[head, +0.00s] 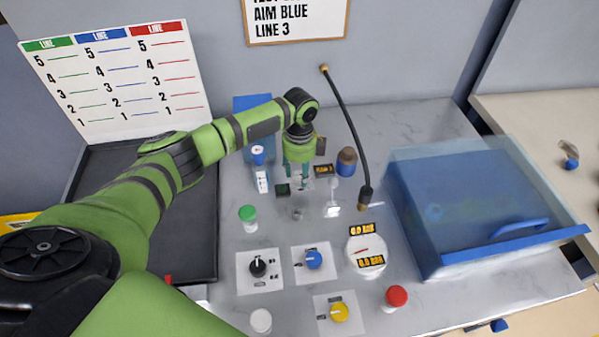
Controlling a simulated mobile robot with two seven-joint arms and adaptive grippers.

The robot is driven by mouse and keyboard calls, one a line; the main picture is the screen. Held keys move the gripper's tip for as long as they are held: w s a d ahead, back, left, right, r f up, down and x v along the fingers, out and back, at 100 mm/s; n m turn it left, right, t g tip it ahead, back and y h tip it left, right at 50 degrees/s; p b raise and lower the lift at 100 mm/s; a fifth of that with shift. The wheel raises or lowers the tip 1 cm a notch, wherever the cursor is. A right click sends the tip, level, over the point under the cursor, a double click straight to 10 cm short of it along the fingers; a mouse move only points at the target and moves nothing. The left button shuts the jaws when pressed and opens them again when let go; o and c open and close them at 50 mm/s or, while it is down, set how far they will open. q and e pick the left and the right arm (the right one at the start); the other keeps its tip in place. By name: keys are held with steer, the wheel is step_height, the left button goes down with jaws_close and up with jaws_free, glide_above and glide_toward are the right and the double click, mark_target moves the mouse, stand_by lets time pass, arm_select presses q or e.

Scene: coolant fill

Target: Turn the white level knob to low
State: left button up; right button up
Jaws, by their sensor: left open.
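My left gripper (304,183) points down above the back middle of the bench, its fingers apart with nothing seen between them. I cannot tell for sure which part is the white level knob. A small white upright piece (333,209) stands just right of and in front of the gripper, apart from it. A round white cap (261,320) sits at the front left of the bench, far from the gripper. No low mark is readable, and the gripper hides part of the bench behind it. My right gripper is not in view.
Black (258,267), blue (314,260) and yellow (339,312) knobs sit on white plates in front. A round gauge (366,250) and a red cap (396,296) stand to their right. A black hose (347,130) rises behind. A clear-lidded blue box (440,215) fills the right.

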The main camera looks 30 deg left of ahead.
mark_target(299, 175)
arm_select(q)
step_height(299, 175, up, 11)
stand_by(0.3)
